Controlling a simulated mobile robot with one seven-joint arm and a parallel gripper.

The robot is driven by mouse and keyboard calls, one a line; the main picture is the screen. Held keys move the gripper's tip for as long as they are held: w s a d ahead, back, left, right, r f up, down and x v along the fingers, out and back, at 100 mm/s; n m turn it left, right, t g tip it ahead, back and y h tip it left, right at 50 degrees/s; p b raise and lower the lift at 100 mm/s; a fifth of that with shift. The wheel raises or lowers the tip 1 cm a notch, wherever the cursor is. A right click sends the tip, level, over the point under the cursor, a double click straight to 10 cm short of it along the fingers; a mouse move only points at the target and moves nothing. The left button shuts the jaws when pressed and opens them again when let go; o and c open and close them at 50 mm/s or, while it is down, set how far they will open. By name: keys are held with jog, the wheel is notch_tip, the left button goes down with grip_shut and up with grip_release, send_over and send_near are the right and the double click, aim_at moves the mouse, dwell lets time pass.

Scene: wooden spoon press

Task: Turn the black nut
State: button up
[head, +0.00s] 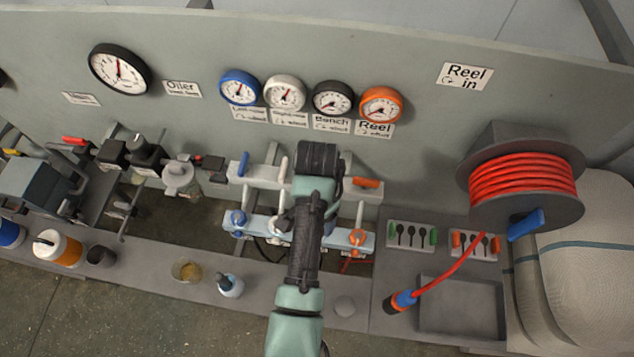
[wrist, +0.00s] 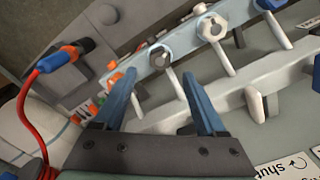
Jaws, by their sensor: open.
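The black nut (wrist: 158,55) shows in the wrist view as a dark ring on the pale blue bar (wrist: 185,44), with a pale pipe running from it towards the lower right. My gripper (wrist: 157,76) is open, with its two blue fingers spread and nothing between their pads. In the picture the nut lies just above the gap between the fingertips; I cannot tell how far in front of them it is. In the head view my arm covers the nut and the gripper. The black gauge (head: 333,98) is on the panel above.
White (wrist: 212,27) and blue (wrist: 268,4) fittings sit to the right along the bar, an orange one (head: 357,237) on the other side. Valve handles stand close by. A red hose reel (head: 522,180) and a shallow tray (head: 459,306) are at the right.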

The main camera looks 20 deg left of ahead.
notch_tip(320, 180, up, 7)
jog(key=b, duration=0.1)
dwell(0.7)
